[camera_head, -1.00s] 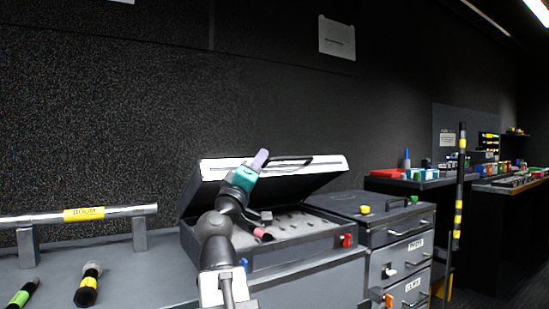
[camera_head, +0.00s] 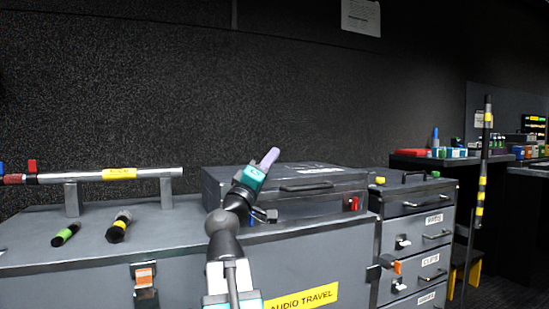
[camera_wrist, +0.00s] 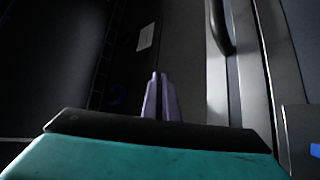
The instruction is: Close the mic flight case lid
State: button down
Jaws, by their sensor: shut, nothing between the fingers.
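The mic flight case (camera_head: 330,203) is a dark grey box on the grey counter in the head view. Its lid (camera_head: 335,177) is down over the base, with a dark handle (camera_head: 306,187) along its front edge and a red latch (camera_head: 353,204) on the front right. My gripper (camera_head: 272,154) has purple fingers and a teal body, and stands in front of the lid's left half. In the wrist view its fingertips (camera_wrist: 161,76) are together and empty, with the lid's metal edge (camera_wrist: 216,80) to their right. My arm hides the case's front left part.
A boom rail with a yellow label (camera_head: 120,174) stands left of the case. Two microphones, one green-banded (camera_head: 66,234) and one yellow-banded (camera_head: 119,226), lie on the counter before it. A drawer cabinet (camera_head: 415,230) stands to the right, beside a striped pole (camera_head: 482,190).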

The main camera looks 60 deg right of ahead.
jog(key=shift+s+d, duration=0.2)
jog(key=shift+s, duration=0.05)
jog(key=shift+s+d, duration=0.1)
